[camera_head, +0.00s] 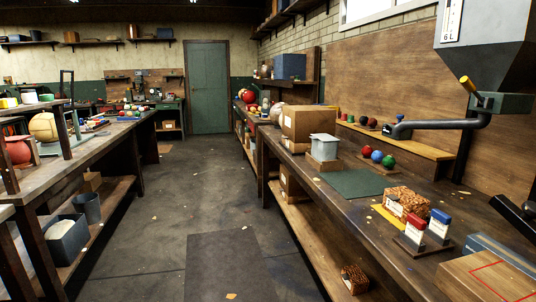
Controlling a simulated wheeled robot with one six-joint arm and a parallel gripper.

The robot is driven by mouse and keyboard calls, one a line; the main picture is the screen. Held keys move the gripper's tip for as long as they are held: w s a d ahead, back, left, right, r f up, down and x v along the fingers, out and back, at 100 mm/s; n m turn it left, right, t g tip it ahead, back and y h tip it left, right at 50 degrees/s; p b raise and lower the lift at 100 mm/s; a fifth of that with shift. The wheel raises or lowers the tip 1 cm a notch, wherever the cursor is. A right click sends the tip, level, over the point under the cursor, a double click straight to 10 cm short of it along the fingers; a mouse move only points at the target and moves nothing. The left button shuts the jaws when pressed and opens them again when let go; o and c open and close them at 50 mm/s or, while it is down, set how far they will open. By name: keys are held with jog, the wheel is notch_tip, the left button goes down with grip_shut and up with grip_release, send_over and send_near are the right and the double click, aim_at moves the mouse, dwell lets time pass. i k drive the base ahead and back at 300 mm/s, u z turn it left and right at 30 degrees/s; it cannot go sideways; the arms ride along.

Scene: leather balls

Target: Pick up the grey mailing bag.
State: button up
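I cannot make out a grey mailing bag for certain in the head view. A light grey box-like container (324,148) stands on the right workbench in front of a cardboard box. A flat blue-grey item (500,252) lies at the right edge, partly hidden behind a wooden box; I cannot tell what it is. My gripper is not in view.
The aisle floor (190,190) is mostly clear, up to a green door (207,87).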

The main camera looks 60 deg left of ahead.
aim_at(322, 151)
jog(key=u, duration=2.45)
jog(key=i, duration=3.05)
jog(key=z, duration=0.75)
